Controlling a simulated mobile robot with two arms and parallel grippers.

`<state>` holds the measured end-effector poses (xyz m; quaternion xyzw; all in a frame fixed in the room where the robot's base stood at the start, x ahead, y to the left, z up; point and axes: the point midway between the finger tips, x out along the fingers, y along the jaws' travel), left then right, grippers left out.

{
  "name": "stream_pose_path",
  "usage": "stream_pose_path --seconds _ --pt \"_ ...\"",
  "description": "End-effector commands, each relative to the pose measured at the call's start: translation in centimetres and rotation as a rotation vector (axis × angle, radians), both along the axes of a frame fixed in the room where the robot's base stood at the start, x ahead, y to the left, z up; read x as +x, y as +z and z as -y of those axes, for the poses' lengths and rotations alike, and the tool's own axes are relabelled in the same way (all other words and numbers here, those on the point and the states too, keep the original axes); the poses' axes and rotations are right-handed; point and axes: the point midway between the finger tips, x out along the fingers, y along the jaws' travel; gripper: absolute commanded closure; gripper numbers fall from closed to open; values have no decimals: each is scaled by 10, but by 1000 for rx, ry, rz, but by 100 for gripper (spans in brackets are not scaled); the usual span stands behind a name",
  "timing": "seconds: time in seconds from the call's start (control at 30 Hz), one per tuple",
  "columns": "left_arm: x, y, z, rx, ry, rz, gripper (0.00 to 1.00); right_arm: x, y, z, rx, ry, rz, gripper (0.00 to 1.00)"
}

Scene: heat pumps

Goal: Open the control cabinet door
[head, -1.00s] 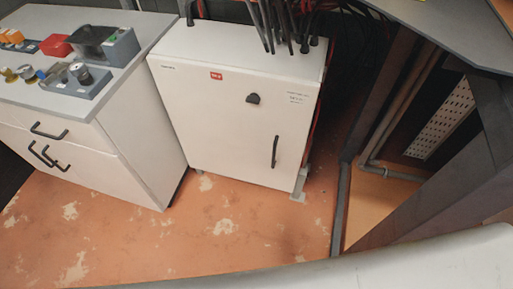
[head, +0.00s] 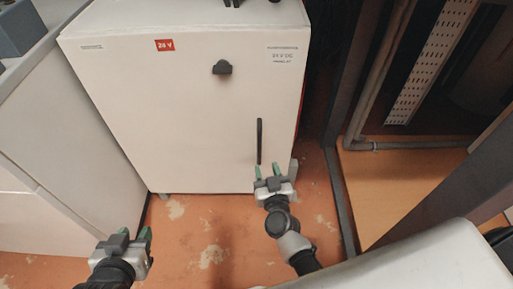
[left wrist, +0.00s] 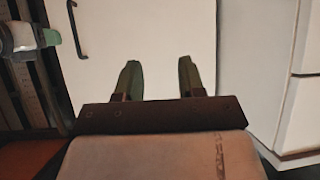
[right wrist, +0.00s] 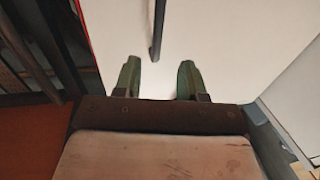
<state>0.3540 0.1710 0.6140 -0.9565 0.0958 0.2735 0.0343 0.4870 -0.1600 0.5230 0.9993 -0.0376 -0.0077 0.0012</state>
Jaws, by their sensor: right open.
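The white control cabinet (head: 180,120) stands closed ahead of me, its door flush. A vertical black bar handle (head: 259,140) is low on the right side of the door, and a dark knob (head: 222,68) is higher up. My right gripper (head: 269,171) is open and empty just below the handle's lower end. In the right wrist view the handle (right wrist: 158,28) lies beyond and between the fingertips, apart from them. My left gripper (head: 135,234) is open and empty, low at the left in front of the cabinet. The left wrist view shows the handle (left wrist: 77,28) left of its fingers.
A white drawer unit (head: 70,150) stands close on the cabinet's left. On the right are a dark frame post (head: 338,190), grey pipes (head: 375,75) and a perforated panel (head: 432,60). The orange floor (head: 205,235) in front of the cabinet is clear.

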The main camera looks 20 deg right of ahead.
Motion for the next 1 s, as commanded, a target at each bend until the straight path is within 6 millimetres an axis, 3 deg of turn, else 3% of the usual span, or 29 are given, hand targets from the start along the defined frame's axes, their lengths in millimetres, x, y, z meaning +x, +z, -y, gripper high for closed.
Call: stream_pose_path --seconds 0.23,0.6,0.8,1.0 --pt "6 15 4 -22 -6 98 61 20 4 4 1 -12 19 59" --pt "28 58 18 -112 -30 465 61 85 3 9 2 -10 17 59" --pt "30 76 21 -145 -37 596 61 103 3 10 1 -10 15 59" --pt "30 82 22 -156 -40 639 61 109 4 11 1 -9 14 59"
